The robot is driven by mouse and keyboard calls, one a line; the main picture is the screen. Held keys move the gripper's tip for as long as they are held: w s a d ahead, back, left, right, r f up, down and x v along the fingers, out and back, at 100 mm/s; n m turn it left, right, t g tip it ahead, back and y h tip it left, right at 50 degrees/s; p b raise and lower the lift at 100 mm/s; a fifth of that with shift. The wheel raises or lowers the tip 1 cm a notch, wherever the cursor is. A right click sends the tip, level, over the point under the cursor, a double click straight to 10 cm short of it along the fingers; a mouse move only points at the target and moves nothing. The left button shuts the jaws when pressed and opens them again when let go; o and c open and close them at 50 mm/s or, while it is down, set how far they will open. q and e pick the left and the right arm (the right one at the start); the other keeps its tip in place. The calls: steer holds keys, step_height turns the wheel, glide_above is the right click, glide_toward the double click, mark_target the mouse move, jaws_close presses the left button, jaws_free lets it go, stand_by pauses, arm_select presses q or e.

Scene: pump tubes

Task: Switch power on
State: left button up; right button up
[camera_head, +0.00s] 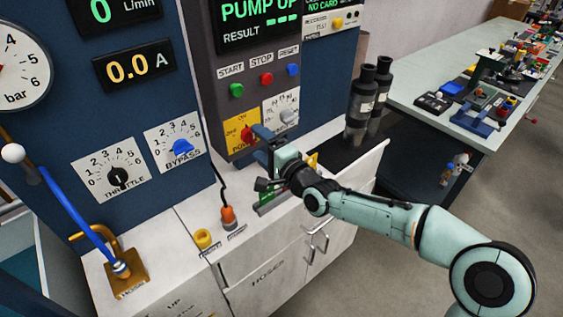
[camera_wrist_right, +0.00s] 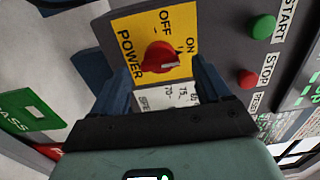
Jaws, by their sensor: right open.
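The power switch is a red rotary knob (camera_wrist_right: 160,57) on a yellow plate (camera_wrist_right: 128,24) marked POWER, OFF and ON. In the head view the knob (camera_head: 246,134) sits low on the grey control panel, partly behind my gripper. My right gripper (camera_head: 259,140) is right in front of the plate. In the right wrist view its two blue fingers (camera_wrist_right: 163,82) are apart, one on each side of the knob. I cannot tell whether they touch it. The knob's exact setting is unclear. My left gripper is not in view.
Green START (camera_head: 236,90), red STOP (camera_head: 266,79) and blue RESET (camera_head: 292,70) buttons sit above the plate. A grey dial (camera_head: 288,115) is just right of it. Below is a white counter (camera_head: 185,225) with an orange plug (camera_head: 228,215). Dark bottles (camera_head: 362,95) stand to the right.

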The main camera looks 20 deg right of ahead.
arm_select(q)
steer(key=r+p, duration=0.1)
steer(key=p, duration=0.1)
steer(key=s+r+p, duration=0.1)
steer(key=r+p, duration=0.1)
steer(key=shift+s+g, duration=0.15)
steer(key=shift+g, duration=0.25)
arm_select(e)
steer(key=v, duration=0.9)
steer(key=shift+s, duration=0.1)
